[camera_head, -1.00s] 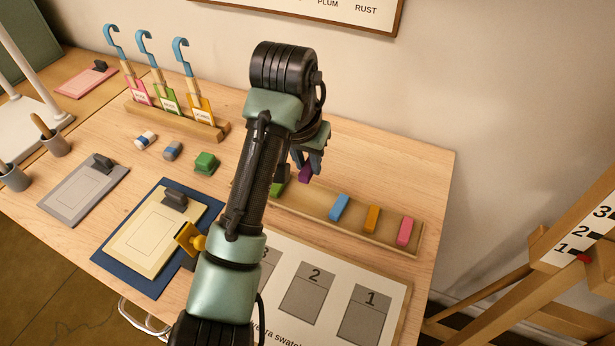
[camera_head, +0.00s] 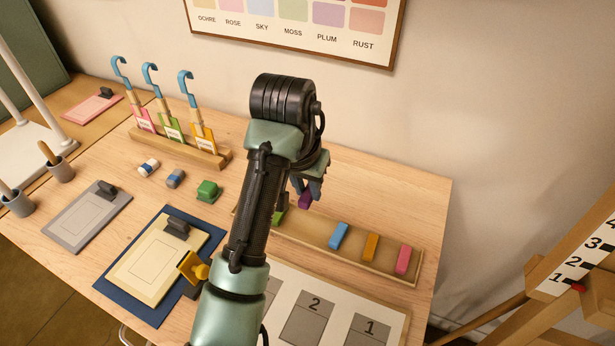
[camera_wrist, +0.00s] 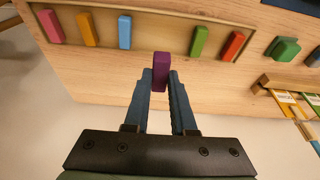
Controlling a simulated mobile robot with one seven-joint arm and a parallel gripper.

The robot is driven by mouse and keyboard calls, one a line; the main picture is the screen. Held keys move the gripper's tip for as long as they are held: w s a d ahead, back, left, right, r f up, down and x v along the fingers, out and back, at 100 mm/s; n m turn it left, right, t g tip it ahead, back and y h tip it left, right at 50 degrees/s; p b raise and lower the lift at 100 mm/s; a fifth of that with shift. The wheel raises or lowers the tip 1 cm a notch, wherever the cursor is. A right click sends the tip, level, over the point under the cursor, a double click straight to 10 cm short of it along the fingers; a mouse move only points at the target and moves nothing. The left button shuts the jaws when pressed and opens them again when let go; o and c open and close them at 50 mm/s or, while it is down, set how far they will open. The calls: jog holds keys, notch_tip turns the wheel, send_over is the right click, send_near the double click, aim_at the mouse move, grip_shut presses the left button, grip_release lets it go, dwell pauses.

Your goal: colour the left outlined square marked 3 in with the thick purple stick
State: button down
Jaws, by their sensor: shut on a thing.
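The thick purple stick (camera_head: 305,199) is between the fingers of my gripper (camera_head: 309,189), which is shut on it. In the wrist view the purple stick (camera_wrist: 161,66) stands out past the fingertips (camera_wrist: 160,78). It appears raised out of line with the other sticks, over the back side of the stick tray (camera_head: 355,246). The swatch card (camera_head: 287,287) lies in front of the tray. The grey square marked 3 (camera_head: 271,291) is mostly hidden behind my arm, its number included.
The tray holds blue (camera_head: 338,235), orange (camera_head: 371,247), pink (camera_head: 403,259) and green (camera_head: 279,215) sticks; a red one (camera_wrist: 232,45) shows in the wrist view. A yellow-knobbed thing (camera_head: 193,267) stands by the cream clipboard (camera_head: 145,262). The table's back right is clear.

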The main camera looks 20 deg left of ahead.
jog(key=p, duration=0.2)
jog(key=s+p, duration=0.1)
jog(key=p, duration=0.1)
jog(key=shift+s+d+r, duration=0.1)
jog(key=shift+d+r, duration=0.05)
jog(key=shift+r, duration=0.2)
jog(key=s+f+p, duration=0.2)
jog(key=s+p, duration=0.4)
jog(key=p, duration=1.3)
send_over(267, 307)
jog(key=s, duration=0.1)
notch_tip(267, 307, down, 6)
jog(key=b, duration=0.5)
jog(key=shift+s+f, duration=0.1)
jog(key=shift+f+b, duration=0.65)
jog(key=shift+f, duration=0.25)
jog(key=shift+a+r, duration=0.1)
jog(key=shift+a, duration=1.2)
jog(key=shift+a+b, duration=0.4)
jog(key=shift+a, duration=1.1)
